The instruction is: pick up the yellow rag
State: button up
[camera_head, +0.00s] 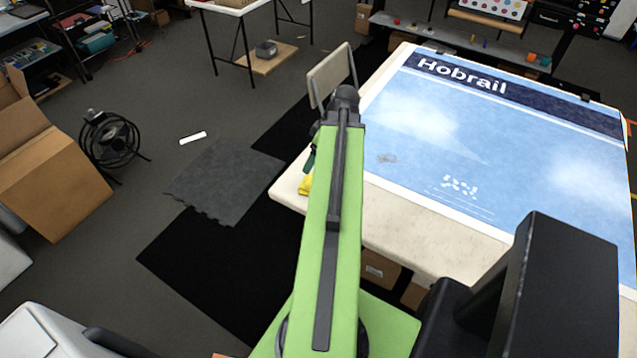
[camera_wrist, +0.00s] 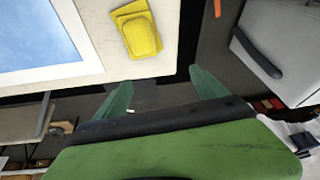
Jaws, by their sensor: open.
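The yellow rag (camera_wrist: 142,34) lies folded on the pale tabletop (camera_wrist: 108,52), near the table's corner, in the wrist view. In the head view only a small piece of the yellow rag (camera_head: 305,186) shows at the table's left edge, and my green arm hides the rest. My gripper (camera_wrist: 158,82) shows two green fingers spread wide in the wrist view, with nothing between them. The rag is beyond the fingertips and apart from them. In the head view my gripper is mostly hidden behind my arm.
A blue "Hobrail" poster (camera_head: 480,135) covers most of the table. Cardboard boxes (camera_head: 378,268) stand under the table. A large open carton (camera_head: 52,185) and a black fan (camera_head: 110,140) stand on the floor at left. Dark mats (camera_head: 225,180) lie on open floor beside the table.

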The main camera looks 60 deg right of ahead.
jog(key=s+d, duration=0.4)
jog(key=s, duration=0.2)
jog(key=shift+t, duration=0.4)
jog(key=b+x, duration=1.1)
jog(key=shift+w+f, duration=0.2)
jog(key=shift+f, duration=0.1)
jog(key=shift+w+f, duration=0.1)
jog(key=b+x, duration=0.5)
jog(key=shift+s+f, duration=0.2)
jog(key=shift+f, duration=0.05)
jog(key=shift+r, duration=0.2)
jog(key=c, duration=1.4)
